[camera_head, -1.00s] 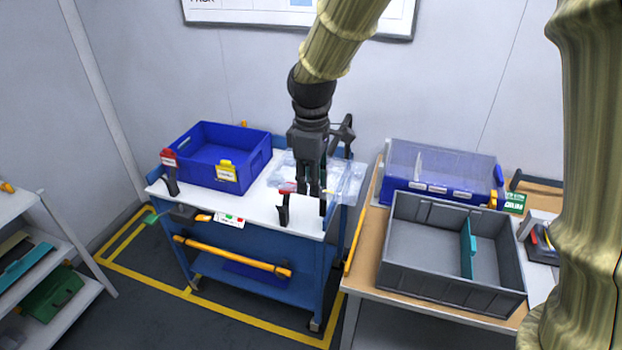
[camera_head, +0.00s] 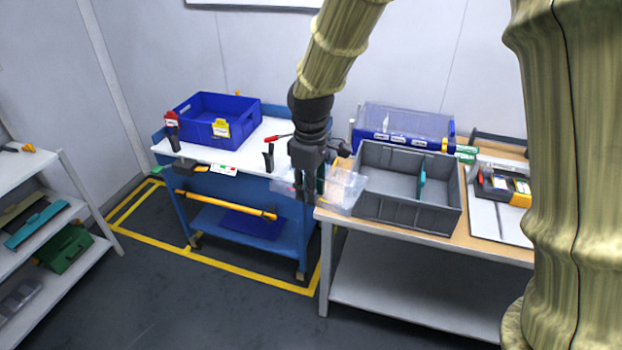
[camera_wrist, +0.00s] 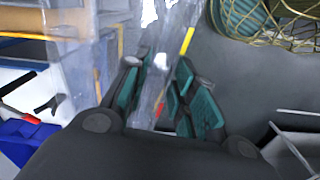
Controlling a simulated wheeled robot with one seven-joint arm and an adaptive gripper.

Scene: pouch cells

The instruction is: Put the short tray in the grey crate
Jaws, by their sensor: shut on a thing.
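My gripper (camera_head: 308,196) is shut on a clear, see-through tray (camera_head: 343,188) and holds it in the air in front of the gap between the blue cart and the wooden-topped bench. In the wrist view the clear tray (camera_wrist: 162,75) runs between the teal-padded fingers, and its outline is hard to make out. The grey crate (camera_head: 385,204) stands on the bench just to the right of the held tray. It has a teal divider (camera_head: 422,184) inside and looks otherwise empty. The tray's right end overlaps the crate's left side in the head view; I cannot tell whether they touch.
A blue crate (camera_head: 217,120) sits on the blue cart's white top (camera_head: 245,160). A clear-fronted blue bin (camera_head: 405,125) stands behind the grey crate. A black holder with yellow and red items (camera_head: 503,187) is right of it. The floor (camera_head: 200,300) in front is clear.

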